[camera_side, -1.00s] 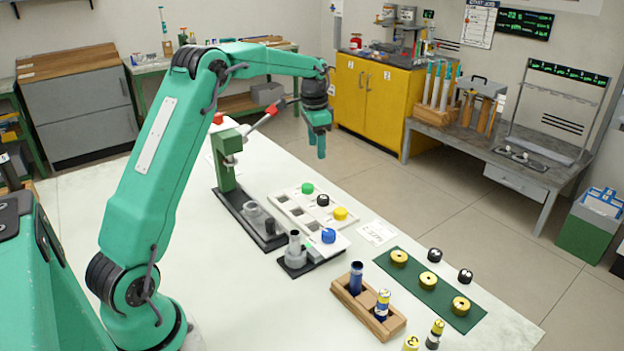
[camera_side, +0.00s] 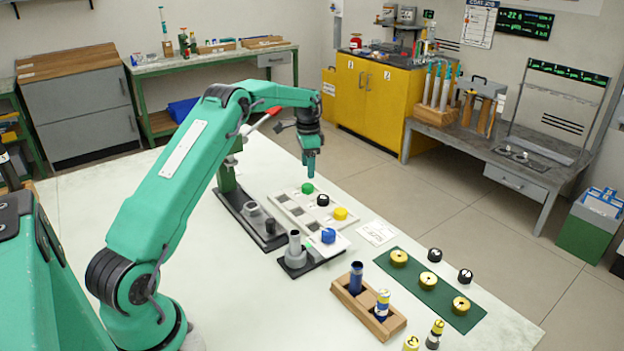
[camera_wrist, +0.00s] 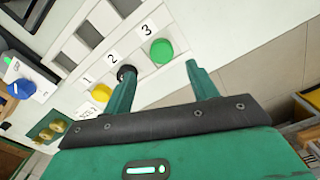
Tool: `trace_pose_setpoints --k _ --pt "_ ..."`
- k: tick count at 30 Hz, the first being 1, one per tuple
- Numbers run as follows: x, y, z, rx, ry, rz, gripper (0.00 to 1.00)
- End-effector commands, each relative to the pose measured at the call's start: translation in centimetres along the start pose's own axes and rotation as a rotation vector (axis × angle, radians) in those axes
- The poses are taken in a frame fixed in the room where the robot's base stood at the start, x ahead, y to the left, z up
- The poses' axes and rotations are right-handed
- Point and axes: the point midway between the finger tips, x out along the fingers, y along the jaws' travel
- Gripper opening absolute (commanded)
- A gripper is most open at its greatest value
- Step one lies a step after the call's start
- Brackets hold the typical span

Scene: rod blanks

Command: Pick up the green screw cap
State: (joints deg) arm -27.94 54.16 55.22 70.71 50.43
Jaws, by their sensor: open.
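The green screw cap (camera_side: 307,188) sits in the far end of a white compartment tray (camera_side: 283,208). In the wrist view the green cap (camera_wrist: 161,51) lies beside the number 3, ahead of the gap between my fingers. My gripper (camera_side: 309,172) hangs just above the green cap in the side view, pointing down. In the wrist view my gripper (camera_wrist: 160,82) is open, with nothing between its fingers. The left finger partly overlaps the black cap (camera_wrist: 127,73).
The black cap (camera_side: 323,200) and yellow cap (camera_side: 340,213) sit in the same tray. A green lever press (camera_side: 228,180) stands left of the tray. A wooden block (camera_side: 369,308) with two cylinders is nearer the front.

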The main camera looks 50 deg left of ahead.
Motion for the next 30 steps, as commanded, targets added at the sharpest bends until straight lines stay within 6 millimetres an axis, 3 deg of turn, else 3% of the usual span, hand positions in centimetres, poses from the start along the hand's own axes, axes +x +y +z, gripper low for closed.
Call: trace_pose_setpoints --k 14,24,30 --pt "1.8 -0.1 -0.1 0.0 0.0 0.0 0.58" --pt "5.4 -0.3 -0.2 0.0 0.0 0.0 0.58" --pt "6.5 -0.3 -0.2 0.0 0.001 -0.001 0.58"
